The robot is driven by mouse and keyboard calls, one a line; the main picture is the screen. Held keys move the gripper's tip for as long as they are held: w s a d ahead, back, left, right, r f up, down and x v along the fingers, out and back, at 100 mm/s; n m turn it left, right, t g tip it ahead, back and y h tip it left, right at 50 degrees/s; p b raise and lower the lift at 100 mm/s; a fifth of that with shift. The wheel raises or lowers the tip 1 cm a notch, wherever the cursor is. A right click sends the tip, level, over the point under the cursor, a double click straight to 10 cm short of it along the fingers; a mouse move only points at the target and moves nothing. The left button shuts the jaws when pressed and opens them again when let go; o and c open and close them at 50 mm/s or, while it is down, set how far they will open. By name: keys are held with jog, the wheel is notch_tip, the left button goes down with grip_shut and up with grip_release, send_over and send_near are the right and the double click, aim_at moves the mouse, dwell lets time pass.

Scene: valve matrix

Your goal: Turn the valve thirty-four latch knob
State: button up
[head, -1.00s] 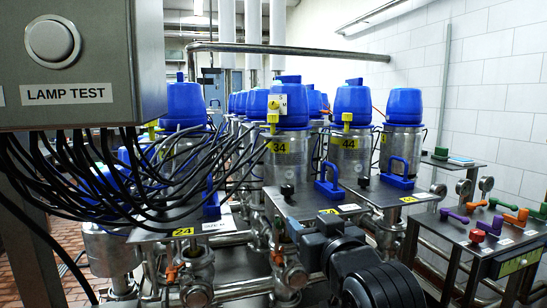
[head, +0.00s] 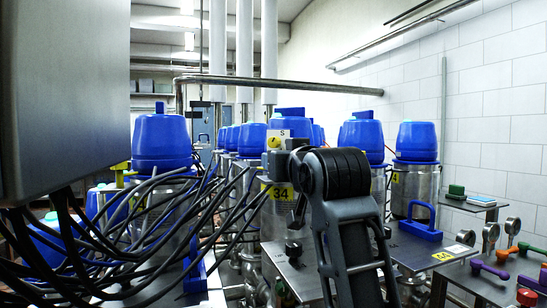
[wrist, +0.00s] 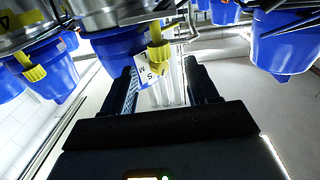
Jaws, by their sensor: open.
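Valve thirty-four is near the middle of the head view, with its yellow "34" label (head: 278,191) and blue cap (head: 290,123) partly hidden by my arm. Its yellow latch knob (head: 274,142) sits on a white plate marked S. In the wrist view, which is upside down, the yellow latch knob (wrist: 158,52) hangs from the valve beside the white plate (wrist: 151,74) with the letters S and M. My gripper (wrist: 160,72) is open, with one finger on each side of the knob and plate in the picture. Contact cannot be told. In the head view my arm hides the fingers.
Black cables (head: 130,230) and a grey metal box (head: 62,95) stand at the left. Other blue-capped valves (head: 416,142) flank valve thirty-four. A yellow knob (wrist: 35,72) shows at the left in the wrist view. Gauges and coloured handles (head: 490,268) are at lower right.

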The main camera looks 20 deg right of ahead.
jog(key=w, duration=0.4)
jog(key=w+p, duration=0.1)
jog(key=w, duration=0.1)
jog(key=shift+d, duration=0.25)
jog(key=c, duration=1)
